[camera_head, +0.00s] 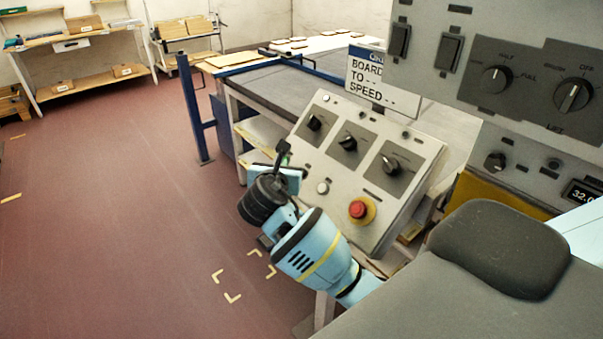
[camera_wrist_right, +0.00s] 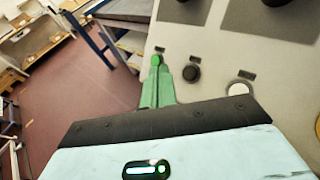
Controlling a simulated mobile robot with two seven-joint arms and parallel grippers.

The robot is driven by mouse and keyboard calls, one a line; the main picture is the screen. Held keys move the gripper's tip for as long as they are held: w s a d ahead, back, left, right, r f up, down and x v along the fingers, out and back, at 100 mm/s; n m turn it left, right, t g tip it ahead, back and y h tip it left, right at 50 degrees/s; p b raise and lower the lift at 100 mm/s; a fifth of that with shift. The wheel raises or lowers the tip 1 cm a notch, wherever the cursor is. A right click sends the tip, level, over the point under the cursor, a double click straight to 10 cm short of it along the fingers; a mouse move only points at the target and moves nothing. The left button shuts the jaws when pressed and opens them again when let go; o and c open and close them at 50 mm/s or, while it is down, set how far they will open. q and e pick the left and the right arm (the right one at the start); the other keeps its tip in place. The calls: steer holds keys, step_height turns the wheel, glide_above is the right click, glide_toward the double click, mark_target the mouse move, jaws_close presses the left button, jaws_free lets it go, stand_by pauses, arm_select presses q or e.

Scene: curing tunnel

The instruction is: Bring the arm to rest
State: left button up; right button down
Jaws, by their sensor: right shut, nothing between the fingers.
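My right arm comes up from the bottom of the head view, light blue with black and yellow bands. Its right gripper (camera_head: 284,150) is at the left edge of the sloped control panel (camera_head: 325,215), near the panel's leftmost knob (camera_head: 314,122). In the right wrist view the green fingers of the right gripper (camera_wrist_right: 157,75) are together with nothing between them. A black knob (camera_wrist_right: 191,73) shows just right of the fingertips there. I cannot tell whether the fingertips touch the panel. My left gripper is not in view.
The panel also carries a red emergency button (camera_head: 358,209) and a white button (camera_head: 323,188). A sign (camera_head: 367,75) stands behind it. A grey panel with switches and dials (camera_head: 500,75) is at the right. Open red-brown floor (camera_head: 110,220) lies left.

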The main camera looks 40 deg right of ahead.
stand_by(0.7)
steer(key=s+a+f+m+y, duration=0.3)
steer(key=s+f, duration=0.2)
steer(key=f, duration=0.3)
steer(key=s+a+f+m+y, duration=0.2)
steer(key=s+f+m, duration=0.2)
steer(key=f, duration=0.4)
steer(key=s+a+f+m+y, duration=0.3)
steer(key=s+f, duration=0.2)
steer(key=f, duration=0.3)
steer(key=s+a+f+m+y, duration=0.2)
steer(key=s+f+m, duration=0.1)
steer(key=s+m, duration=0.4)
steer(key=s+a+f+m+g+y, duration=0.1)
steer(key=s+f+m, duration=0.3)
steer(key=s+m, duration=0.4)
steer(key=s+a, duration=0.1)
steer(key=s, duration=0.4)
steer(key=shift+s+a+f+y, duration=0.2)
steer(key=shift+s+f+y, duration=0.1)
steer(key=shift+y, duration=0.1)
